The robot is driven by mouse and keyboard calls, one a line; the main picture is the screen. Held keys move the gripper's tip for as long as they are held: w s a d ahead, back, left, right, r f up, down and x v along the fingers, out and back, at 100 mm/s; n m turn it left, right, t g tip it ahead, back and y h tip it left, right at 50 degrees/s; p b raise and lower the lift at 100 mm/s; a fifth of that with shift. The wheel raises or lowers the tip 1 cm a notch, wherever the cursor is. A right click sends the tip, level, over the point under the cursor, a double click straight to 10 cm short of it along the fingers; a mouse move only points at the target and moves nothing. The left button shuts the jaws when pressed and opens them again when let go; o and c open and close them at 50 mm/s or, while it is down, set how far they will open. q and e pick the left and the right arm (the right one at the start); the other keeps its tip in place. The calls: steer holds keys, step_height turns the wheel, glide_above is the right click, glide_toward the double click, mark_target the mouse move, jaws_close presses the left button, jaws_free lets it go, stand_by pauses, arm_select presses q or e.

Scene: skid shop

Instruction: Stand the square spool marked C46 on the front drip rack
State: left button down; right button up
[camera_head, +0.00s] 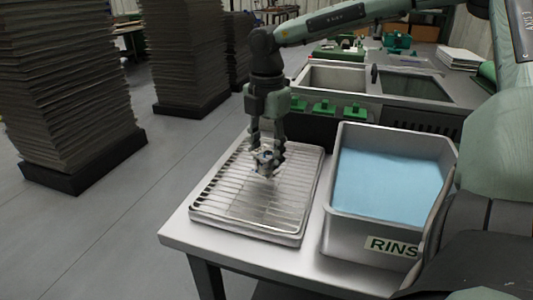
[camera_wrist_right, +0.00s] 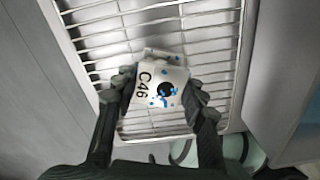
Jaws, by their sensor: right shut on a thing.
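The square spool (camera_head: 264,158) is pale with a dark round hole and blue wet spots. In the right wrist view the spool (camera_wrist_right: 160,84) shows the mark C46, turned sideways. My right gripper (camera_head: 267,164) is shut on it, with one finger on each side. The spool is over the wire drip rack (camera_head: 222,198), a metal grid in a shallow tray on the bench. The rack (camera_wrist_right: 214,62) also lies behind the spool in the right wrist view. I cannot tell whether the spool touches the wires. My left gripper is not in view.
A grey tub marked RINS (camera_head: 340,222), holding blue liquid, stands right of the rack. Green blocks (camera_head: 323,107) and a sink unit (camera_head: 345,80) are behind. Tall dark stacks (camera_head: 62,90) stand on the floor at left. The rack's wires around the spool are bare.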

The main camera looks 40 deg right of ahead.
mark_target(266, 152)
steer(key=o, duration=1)
steer(key=shift+r, duration=0.1)
step_height(266, 152, up, 12)
stand_by(0.4)
